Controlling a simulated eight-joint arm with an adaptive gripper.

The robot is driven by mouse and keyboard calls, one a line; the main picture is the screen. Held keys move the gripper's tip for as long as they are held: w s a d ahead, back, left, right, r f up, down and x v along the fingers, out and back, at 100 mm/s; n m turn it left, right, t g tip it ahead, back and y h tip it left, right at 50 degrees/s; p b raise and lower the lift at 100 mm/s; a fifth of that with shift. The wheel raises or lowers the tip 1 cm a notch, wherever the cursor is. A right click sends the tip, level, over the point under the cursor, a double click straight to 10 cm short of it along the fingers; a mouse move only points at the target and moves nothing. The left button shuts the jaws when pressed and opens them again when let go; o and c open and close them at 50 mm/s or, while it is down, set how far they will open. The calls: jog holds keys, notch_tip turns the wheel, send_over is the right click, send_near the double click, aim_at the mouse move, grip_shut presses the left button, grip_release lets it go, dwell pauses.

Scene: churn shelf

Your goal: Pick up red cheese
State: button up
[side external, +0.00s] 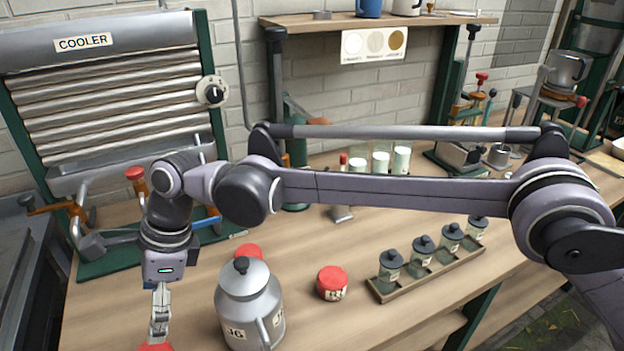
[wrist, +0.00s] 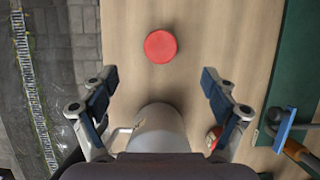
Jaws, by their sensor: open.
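A round red cheese (wrist: 160,46) lies flat on the wooden bench in the wrist view, ahead of my gripper (wrist: 158,80). The two fingers are spread wide with nothing between their tips. In the side view my gripper (side external: 160,318) points down at the lower left, above a red top (side external: 155,347) cut off by the bottom edge. A second red cheese with a pale label (side external: 332,283) sits right of the metal churn. Another red round top (side external: 248,251) is partly hidden behind the churn, with a part of it at lower right in the wrist view (wrist: 213,136).
The metal churn (side external: 250,309) stands close to my gripper's right; it also shows in the wrist view (wrist: 158,127). A tray of lidded jars (side external: 432,274) lies farther right. The cooler (side external: 110,95) stands at the back left. The bench (wrist: 125,30) around the cheese is clear.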

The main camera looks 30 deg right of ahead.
aim_at(165, 349)
jog(key=x, duration=0.5)
jog(key=d+x, duration=0.1)
jog(key=x, duration=0.2)
jog(key=shift+d+f, duration=0.1)
jog(key=shift+f, duration=0.15)
jog(key=shift+x, duration=3)
jog(key=shift+d, duration=0.1)
jog(key=c, duration=1.4)
